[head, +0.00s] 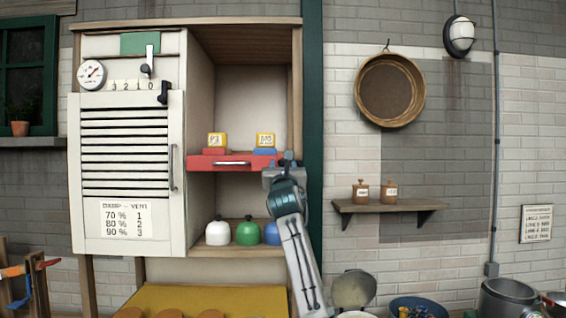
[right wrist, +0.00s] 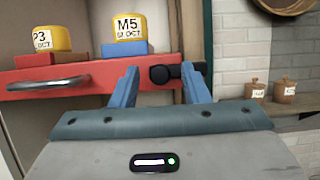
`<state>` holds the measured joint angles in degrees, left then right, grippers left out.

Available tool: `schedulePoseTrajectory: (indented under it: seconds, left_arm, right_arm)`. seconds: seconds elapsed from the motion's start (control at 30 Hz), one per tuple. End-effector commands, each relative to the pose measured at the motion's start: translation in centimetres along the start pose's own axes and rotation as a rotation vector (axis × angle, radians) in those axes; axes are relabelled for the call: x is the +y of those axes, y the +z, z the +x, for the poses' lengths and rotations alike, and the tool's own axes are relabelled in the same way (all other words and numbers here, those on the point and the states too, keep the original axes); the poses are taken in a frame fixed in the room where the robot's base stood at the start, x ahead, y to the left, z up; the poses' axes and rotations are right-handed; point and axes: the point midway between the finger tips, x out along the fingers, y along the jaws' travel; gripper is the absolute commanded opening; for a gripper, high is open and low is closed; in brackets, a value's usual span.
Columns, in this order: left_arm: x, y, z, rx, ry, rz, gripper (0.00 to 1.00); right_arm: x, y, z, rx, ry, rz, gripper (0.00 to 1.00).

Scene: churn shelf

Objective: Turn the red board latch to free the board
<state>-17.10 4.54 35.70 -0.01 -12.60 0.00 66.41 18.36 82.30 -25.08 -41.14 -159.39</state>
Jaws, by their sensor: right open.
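The red board (head: 205,164) lies in the shelf opening with a metal handle on its front edge; it also shows in the right wrist view (right wrist: 90,88). A black latch (right wrist: 160,74) sits at the board's right end. It lies level, with its knob over the red front and its other end by the wooden post, partly behind my right finger. My right gripper (head: 284,174) is in front of the board's right end. In the right wrist view its blue fingers (right wrist: 160,90) are open and empty, just below and around the latch. Contact cannot be told. My left gripper is out of view.
Yellow blocks P3 (head: 217,140) and M5 (head: 265,140) stand on red and blue bases on the board. White (head: 218,233), green (head: 248,233) and blue domed objects stand below. A louvred white panel (head: 126,220) is left. A wall shelf (head: 390,206) with two jars is right.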

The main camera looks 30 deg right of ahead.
Motion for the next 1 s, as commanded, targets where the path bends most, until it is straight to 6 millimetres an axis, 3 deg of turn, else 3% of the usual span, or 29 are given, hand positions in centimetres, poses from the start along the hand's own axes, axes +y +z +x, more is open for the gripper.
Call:
schedulePoseTrajectory:
  seconds: [0.23, 0.47, 1.0]
  left_arm:
    - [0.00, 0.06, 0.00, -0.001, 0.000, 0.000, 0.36]
    - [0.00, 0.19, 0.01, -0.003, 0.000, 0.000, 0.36]
    - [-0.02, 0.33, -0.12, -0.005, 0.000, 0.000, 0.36]
  right_arm:
    - [0.00, -0.05, 0.08, 0.000, 0.000, 0.000, 0.42]
    - [0.01, -0.06, 0.07, 0.000, 0.000, 0.000, 0.00]
    - [0.15, 0.59, 0.38, 0.002, -0.056, 0.136, 0.00]
